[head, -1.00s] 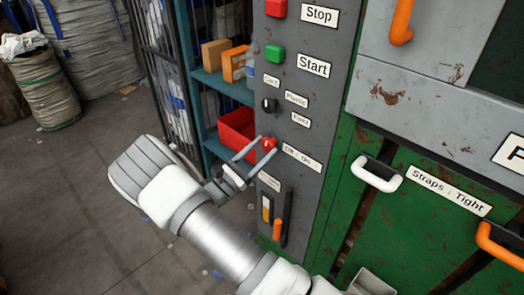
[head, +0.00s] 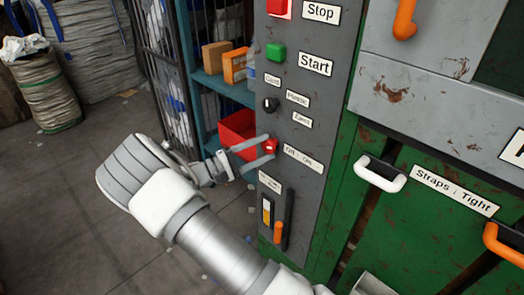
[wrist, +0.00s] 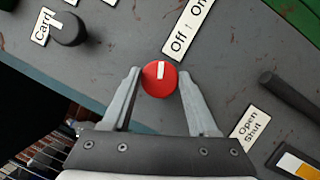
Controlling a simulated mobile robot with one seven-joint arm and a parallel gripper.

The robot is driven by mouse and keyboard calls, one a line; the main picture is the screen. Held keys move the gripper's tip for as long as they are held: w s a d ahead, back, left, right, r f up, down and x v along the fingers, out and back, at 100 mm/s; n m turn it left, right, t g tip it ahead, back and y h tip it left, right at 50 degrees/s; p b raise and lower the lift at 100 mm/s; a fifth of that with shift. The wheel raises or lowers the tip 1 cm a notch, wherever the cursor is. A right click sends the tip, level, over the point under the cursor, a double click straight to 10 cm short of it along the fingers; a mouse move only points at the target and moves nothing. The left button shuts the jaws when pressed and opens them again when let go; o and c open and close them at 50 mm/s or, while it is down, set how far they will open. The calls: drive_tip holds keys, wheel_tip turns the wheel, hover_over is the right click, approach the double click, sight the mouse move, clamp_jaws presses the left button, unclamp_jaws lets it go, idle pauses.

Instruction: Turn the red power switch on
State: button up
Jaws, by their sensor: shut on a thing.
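The red power switch (head: 269,147) is a round knob with a white mark, on the grey control panel beside its "Off | On" label (head: 303,158). My gripper (head: 258,150) reaches it from the left. In the wrist view the switch (wrist: 159,80) sits between my two fingertips (wrist: 160,85), shut on its sides. The white mark points up in that view, roughly along the label's line towards the "On" end (wrist: 197,8).
A black selector knob (head: 269,105), a green Start button (head: 275,53) and a red Stop button (head: 277,6) are above the switch. An orange-handled lever (head: 279,230) is below. A red bin (head: 236,128) stands on the shelf behind my fingers.

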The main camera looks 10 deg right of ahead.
drive_tip(key=m, duration=0.2)
drive_tip(key=m+g+y, duration=0.1)
drive_tip(key=m, duration=0.1)
drive_tip(key=shift+a+r+m+y, duration=0.1)
drive_tip(key=shift+m+y, duration=0.2)
idle(0.3)
drive_tip(key=o, duration=1.4)
drive_tip(key=shift+c, duration=0.2)
drive_tip(key=s+a+p, duration=0.2)
drive_tip(key=s+a, duration=0.1)
drive_tip(key=a, duration=1.4)
drive_tip(key=shift+s, duration=0.2)
drive_tip(key=shift+r, duration=0.1)
